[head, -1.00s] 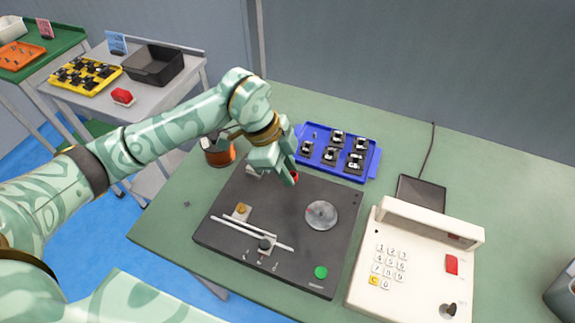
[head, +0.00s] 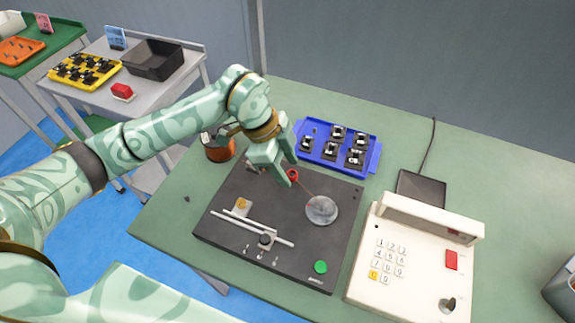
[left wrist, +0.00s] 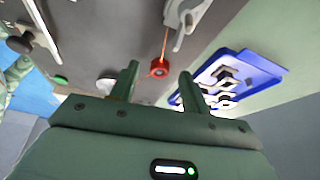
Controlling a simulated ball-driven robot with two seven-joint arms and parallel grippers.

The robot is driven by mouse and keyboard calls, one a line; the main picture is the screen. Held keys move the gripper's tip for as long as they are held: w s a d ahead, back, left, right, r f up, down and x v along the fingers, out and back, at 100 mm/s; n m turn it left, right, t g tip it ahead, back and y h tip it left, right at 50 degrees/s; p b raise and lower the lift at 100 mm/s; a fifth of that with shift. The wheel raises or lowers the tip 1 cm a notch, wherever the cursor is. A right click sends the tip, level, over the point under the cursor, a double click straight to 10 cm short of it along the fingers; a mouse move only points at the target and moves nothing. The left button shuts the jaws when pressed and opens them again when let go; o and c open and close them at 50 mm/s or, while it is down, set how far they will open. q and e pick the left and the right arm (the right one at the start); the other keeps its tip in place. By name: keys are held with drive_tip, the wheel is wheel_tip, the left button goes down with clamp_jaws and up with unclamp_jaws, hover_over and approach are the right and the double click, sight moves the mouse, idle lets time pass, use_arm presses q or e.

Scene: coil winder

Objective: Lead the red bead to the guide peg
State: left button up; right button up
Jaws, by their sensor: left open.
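The red bead (head: 293,174) sits beside the open fingers of my left gripper (head: 288,170), above the dark winder plate (head: 225,230). In the left wrist view the bead (left wrist: 159,68) shows just beyond and between the two fingertips (left wrist: 160,75), with visible gaps on both sides. A thin copper wire runs from the bead to a grey metal arm (left wrist: 183,20). In the head view a thin line also runs from the bead toward the round metal disc (head: 321,210). I cannot tell which part is the guide peg. My right gripper is not in view.
A blue tray (head: 371,165) with several black parts lies behind the plate. A cream keypad box (head: 365,270) stands at right. A copper-coloured spool (head: 219,152) is behind my left arm. The plate carries a slider (head: 264,240), a brass piece (head: 242,206) and a green button (head: 320,267).

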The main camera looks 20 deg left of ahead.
use_arm(q)
drive_tip(key=p+v, duration=0.4)
drive_tip(key=v, duration=1.1)
drive_tip(key=shift+r, duration=0.15)
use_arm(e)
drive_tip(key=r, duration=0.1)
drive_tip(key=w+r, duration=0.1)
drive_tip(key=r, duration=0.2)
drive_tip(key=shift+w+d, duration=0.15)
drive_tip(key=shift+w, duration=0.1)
use_arm(q)
drive_tip(key=shift+a, duration=0.15)
idle(0.6)
